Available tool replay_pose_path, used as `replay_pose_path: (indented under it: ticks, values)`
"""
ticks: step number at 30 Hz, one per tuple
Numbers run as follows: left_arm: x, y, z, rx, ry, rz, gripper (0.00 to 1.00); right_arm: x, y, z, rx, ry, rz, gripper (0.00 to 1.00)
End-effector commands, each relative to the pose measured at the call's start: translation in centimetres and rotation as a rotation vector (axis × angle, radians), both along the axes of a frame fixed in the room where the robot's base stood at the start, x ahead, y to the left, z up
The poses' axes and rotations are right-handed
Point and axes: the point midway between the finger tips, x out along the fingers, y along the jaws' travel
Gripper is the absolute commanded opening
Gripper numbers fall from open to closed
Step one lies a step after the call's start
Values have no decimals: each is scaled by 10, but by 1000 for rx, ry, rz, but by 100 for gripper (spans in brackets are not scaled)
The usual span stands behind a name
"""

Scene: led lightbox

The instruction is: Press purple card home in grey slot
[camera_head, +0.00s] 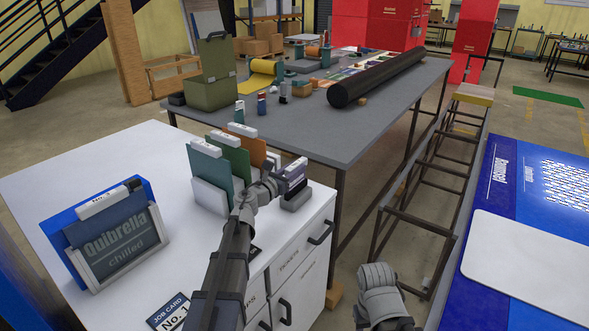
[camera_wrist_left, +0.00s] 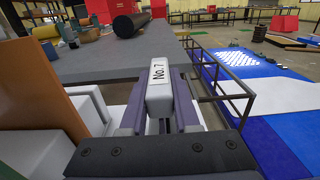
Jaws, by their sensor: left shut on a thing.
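The purple card (camera_head: 297,178) has a white top tab, which reads "No. 7" in the left wrist view (camera_wrist_left: 160,82). In the head view it stands roughly upright at the grey slot (camera_head: 295,200), near the right edge of the white cabinet top. Its lower edge meets the slot there, but I cannot tell how deep it sits. My left gripper (camera_head: 270,187) is shut on the card, with the tab between its fingers in the wrist view (camera_wrist_left: 159,118). A grey part of my right arm shows low in the head view; its fingers are not clear.
Teal, green and orange cards (camera_head: 262,152) with white tabs stand just left of my left gripper. A blue "Quibrella chilled" display (camera_head: 120,240) stands at the left of the cabinet top (camera_head: 80,170). A grey workbench (camera_head: 330,130) lies behind; a blue table (camera_head: 480,255) is at right.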

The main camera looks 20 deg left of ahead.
Motion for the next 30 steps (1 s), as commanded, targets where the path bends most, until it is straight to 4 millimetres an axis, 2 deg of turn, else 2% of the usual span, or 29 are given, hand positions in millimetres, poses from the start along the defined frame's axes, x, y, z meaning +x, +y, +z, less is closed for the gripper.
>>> replay_pose_path:
  ticks: [1,2,10,20,30]
  values:
    - [0,0,-2,0,0,0,0,0,0,-3,0,0,0,50]
    - [0,0,-1,0,0,0,33,0,0,-1,0,0,0,50]
    - [0,0,-1,0,0,0,63,0,0,-1,0,0,0,50]
    - [-1,1,-1,0,0,0,65,0,0,-1,0,0,0,50]
    - [-22,8,-1,0,0,1,65,0,0,-1,0,0,0,50]
